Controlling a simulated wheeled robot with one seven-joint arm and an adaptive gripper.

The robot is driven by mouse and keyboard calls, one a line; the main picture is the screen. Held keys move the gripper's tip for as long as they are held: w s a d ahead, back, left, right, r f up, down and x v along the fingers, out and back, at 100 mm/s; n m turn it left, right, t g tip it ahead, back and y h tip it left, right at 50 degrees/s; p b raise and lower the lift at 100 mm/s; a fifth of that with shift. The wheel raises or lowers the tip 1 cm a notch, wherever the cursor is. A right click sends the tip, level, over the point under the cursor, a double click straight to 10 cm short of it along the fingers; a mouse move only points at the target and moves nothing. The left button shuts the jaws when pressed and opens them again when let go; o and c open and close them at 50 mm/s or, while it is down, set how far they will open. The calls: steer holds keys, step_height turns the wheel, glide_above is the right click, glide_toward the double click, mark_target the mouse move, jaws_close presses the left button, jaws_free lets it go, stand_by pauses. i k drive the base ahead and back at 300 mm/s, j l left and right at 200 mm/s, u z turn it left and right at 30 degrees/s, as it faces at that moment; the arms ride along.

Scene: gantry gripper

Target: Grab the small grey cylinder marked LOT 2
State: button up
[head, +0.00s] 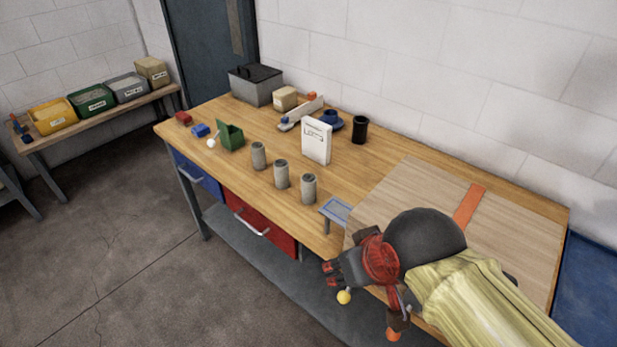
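Three small grey cylinders stand upright in a slanting row on the wooden workbench (375,178): a far left one (258,157), a middle one (281,175) and a near right one (308,189). Any markings on them are too small to read, so I cannot tell which is LOT 2. My gripper (328,275) is at the lower middle, by the bench's front edge, nearer to me than the cylinders and apart from them.
A white card with writing (316,142) stands behind the cylinders. A black cup (359,130), a green bin (230,136) and a grey box (255,86) are further back. A small blue-topped stand (337,211) is right of the near cylinder. A yellow ball (344,297) shows below my gripper.

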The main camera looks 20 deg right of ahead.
mark_target(308, 180)
steer(key=i+j+z, duration=0.15)
steer(key=j+z, duration=0.3)
steer(key=j, duration=0.65)
steer(key=j+z, duration=0.4)
steer(key=j, duration=0.65)
